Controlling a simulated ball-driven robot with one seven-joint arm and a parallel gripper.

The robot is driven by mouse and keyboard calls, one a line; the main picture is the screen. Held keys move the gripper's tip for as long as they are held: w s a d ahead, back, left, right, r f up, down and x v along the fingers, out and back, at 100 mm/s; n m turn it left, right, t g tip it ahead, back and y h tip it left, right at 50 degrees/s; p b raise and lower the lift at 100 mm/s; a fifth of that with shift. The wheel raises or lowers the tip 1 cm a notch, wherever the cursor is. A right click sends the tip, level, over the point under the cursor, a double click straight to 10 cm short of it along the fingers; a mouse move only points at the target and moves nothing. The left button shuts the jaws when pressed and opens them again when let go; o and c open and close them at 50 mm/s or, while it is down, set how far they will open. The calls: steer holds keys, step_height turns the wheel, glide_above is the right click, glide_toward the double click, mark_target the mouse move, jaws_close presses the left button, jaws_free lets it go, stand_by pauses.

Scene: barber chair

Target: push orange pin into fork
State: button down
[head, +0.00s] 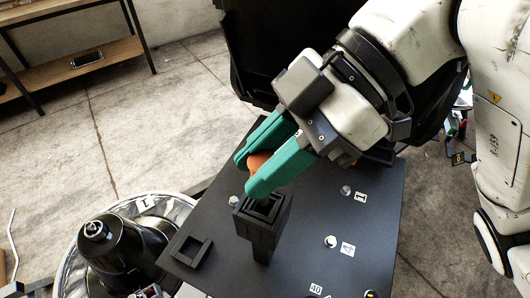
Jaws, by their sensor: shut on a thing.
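My gripper (255,172) has teal fingers and comes in from the upper right. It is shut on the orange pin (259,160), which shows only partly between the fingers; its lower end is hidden. The fork seems to be the upright black square-topped holder (264,226) on the dark plate. The fingertips are just above and behind the holder's open top in the picture. I cannot tell whether the pin touches the holder.
The dark plate (365,232) carries number labels and several shiny round spots. A flat black square frame (191,251) lies at its left. A black machine part (118,250) in a shiny round basin stands further left. A wooden shelf (75,65) is at the upper left.

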steer(key=shift+f+b, duration=1.7)
steer(key=shift+f, duration=0.8)
steer(key=c, duration=0.8)
jaws_free()
steer(key=v, duration=1)
steer(key=shift+d+r, duration=0.25)
steer(key=shift+d, duration=0.1)
steer(key=shift+r+p, duration=0.1)
steer(key=shift+p, duration=0.25)
